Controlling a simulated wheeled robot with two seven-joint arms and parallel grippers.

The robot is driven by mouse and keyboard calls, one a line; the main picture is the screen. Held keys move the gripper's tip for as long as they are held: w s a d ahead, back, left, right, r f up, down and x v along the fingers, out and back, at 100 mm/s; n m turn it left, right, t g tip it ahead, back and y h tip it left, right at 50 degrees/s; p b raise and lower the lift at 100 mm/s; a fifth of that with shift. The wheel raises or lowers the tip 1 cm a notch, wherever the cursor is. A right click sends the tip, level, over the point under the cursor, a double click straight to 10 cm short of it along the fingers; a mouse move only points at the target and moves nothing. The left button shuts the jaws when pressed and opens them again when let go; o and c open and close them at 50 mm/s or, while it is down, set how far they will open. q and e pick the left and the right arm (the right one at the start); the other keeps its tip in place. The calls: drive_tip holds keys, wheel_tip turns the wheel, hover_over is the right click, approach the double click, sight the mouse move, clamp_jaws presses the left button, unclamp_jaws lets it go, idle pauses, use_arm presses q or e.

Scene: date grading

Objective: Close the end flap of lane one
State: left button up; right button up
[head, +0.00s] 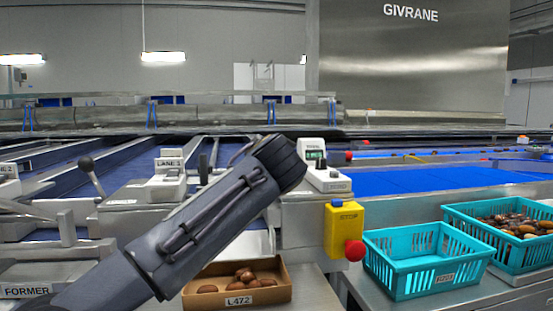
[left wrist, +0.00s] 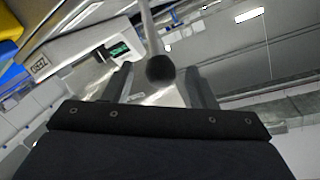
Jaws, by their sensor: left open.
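In the left wrist view, a lever with a round dark knob (left wrist: 160,68) stands between the two fingers of my left gripper (left wrist: 160,88). The fingers are apart, one on each side of the knob; I cannot tell whether either touches it. In the head view my left arm crosses the middle of the bench and hides its own fingers and that lever. A label that seems to read LANE 1 (head: 168,162) stands on a white unit left of my arm. Another ball-topped lever (head: 92,175) stands further left. The end flap of lane one cannot be made out. My right gripper is not in view.
A white display unit (head: 325,179) stands just right of my left wrist. Below it is a yellow stop box (head: 343,230) with a red button. A cardboard box of dates (head: 240,297) lies below my arm. Teal crates (head: 425,262) stand at the right, the nearer one empty.

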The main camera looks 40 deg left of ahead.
use_arm(q)
drive_tip(key=shift+v, duration=2.2)
drive_tip(key=shift+w+r, duration=0.1)
